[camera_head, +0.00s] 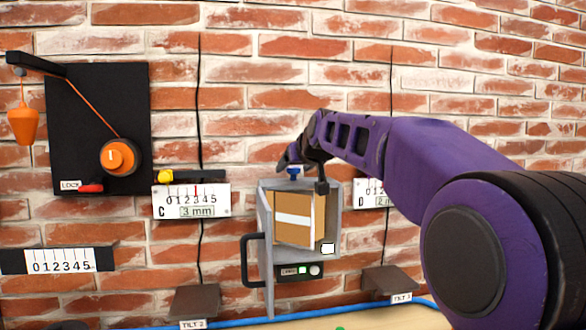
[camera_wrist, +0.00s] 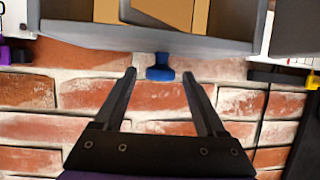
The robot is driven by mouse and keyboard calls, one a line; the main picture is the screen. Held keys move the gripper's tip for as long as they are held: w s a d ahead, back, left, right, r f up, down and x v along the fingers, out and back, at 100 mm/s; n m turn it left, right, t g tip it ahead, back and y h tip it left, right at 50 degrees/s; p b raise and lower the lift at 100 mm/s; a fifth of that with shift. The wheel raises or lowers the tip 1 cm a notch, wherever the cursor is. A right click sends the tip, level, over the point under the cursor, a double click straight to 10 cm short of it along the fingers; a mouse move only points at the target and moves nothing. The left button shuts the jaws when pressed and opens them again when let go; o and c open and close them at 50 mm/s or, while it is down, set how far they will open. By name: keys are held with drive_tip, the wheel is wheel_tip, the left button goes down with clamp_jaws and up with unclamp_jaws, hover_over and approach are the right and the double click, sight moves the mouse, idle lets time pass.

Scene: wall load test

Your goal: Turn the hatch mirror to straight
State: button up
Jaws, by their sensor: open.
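The hatch (camera_head: 263,190) is a grey box on the brick wall, in the middle of the head view, with its door swung open to the left. Inside is a brown panel with a white stripe (camera_head: 293,220), seemingly the mirror, which looks turned at an angle to the box. A blue knob (camera_head: 294,173) stands on top of the box. In the wrist view the knob (camera_wrist: 160,70) lies midway between the fingertips of my gripper (camera_wrist: 160,76), with a gap on each side. My gripper is open and empty; whether the tips reach around the knob is unclear.
The open door's black handle (camera_head: 246,260) juts out at left. A scale reading 3 mm (camera_head: 192,202) hangs left of the hatch. A black board with an orange dial (camera_head: 120,157) is further left. Shelves marked TILT 2 (camera_head: 194,300) and TILT 3 (camera_head: 390,280) sit below.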

clamp_jaws()
idle(0.3)
drive_tip(key=shift+d+n+y, duration=0.25)
drive_tip(key=shift+n+y, duration=0.15)
drive_tip(key=shift+y, duration=0.1)
drive_tip(key=shift+w+d+n+g+y, duration=0.1)
drive_tip(key=shift+n+g+y, duration=0.4)
drive_tip(key=shift+n+y, duration=0.1)
drive_tip(key=shift+w+d+n+g+y, duration=0.1)
drive_tip(key=shift+n+g+y, duration=0.6)
drive_tip(key=shift+n+y, duration=0.4)
drive_tip(key=n+g+y+p, duration=0.2)
drive_tip(key=n, duration=0.1)
drive_tip(key=shift+w+r+g+p, duration=0.1)
drive_tip(key=shift+r+g+p, duration=0.1)
drive_tip(key=shift+g+p, duration=0.15)
drive_tip(key=shift+f+n+g+y+p, duration=0.1)
drive_tip(key=shift+n+g+y+p, duration=0.2)
drive_tip(key=shift+g, duration=0.05)
drive_tip(key=shift+f+g, duration=0.1)
drive_tip(key=shift+g, duration=0.2)
